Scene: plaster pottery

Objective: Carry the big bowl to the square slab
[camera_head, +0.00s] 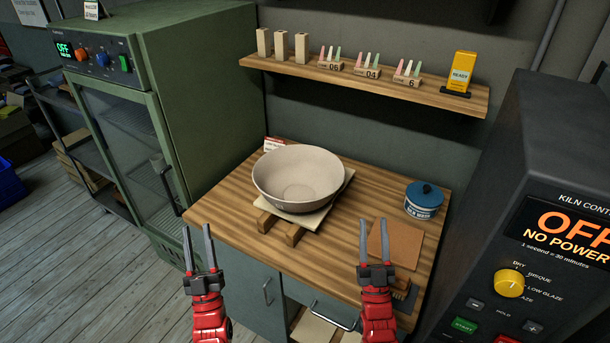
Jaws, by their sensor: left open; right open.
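The big bowl (298,178) is a wide, pale grey-beige bowl, upright and empty, on the wooden counter. It rests on a pale square slab (335,200), which lies on wooden strips (282,229). A flat brown square slab (396,243) lies on the counter to the right of the bowl; I cannot tell which slab the task names. My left gripper (199,246) is open and empty, in front of the counter's left part, apart from the bowl. My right gripper (375,241) is open and empty, seen just in front of the brown square's left edge.
A wall shelf (365,86) with small cones and blocks hangs behind. A green cabinet (160,110) stands left, the dark kiln controller (545,220) right. The counter's left corner (222,205) is bare.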

